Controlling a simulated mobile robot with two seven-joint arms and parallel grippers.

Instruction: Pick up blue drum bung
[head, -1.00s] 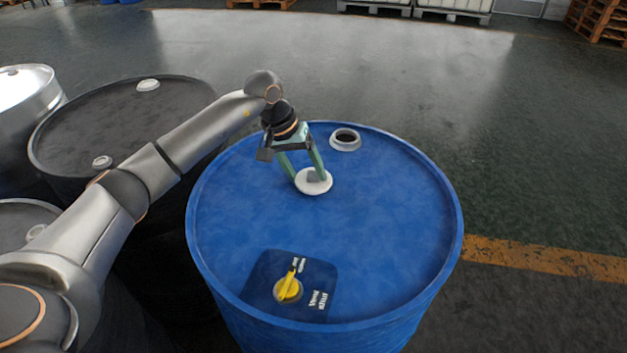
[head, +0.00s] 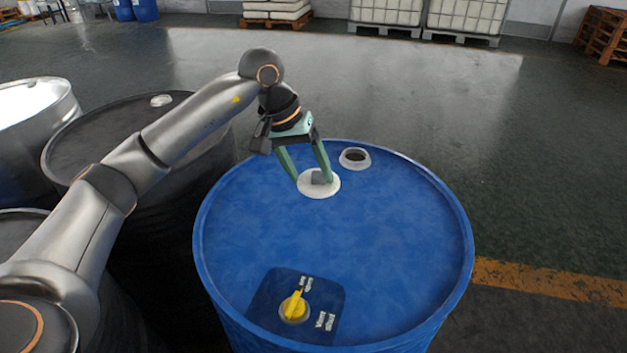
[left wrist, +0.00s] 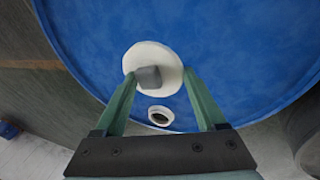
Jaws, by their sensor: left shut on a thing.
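The bung is a white disc (head: 308,190) with a grey square knob, over the blue drum's lid (head: 345,235) left of its open hole (head: 354,157). My left gripper (head: 313,178), with green fingers, is shut on the bung's knob and appears to hold it a little above the lid. The left wrist view shows the white disc (left wrist: 143,55) and grey knob between the fingers, with the white-rimmed hole (left wrist: 160,117) uncovered nearby. The exact gap under the disc is hard to tell. My right gripper is not in view.
Dark drums (head: 110,140) and a metal drum (head: 35,115) stand at the left, under my arm. The floor right of the drum is clear. Pallets and white containers stand far back.

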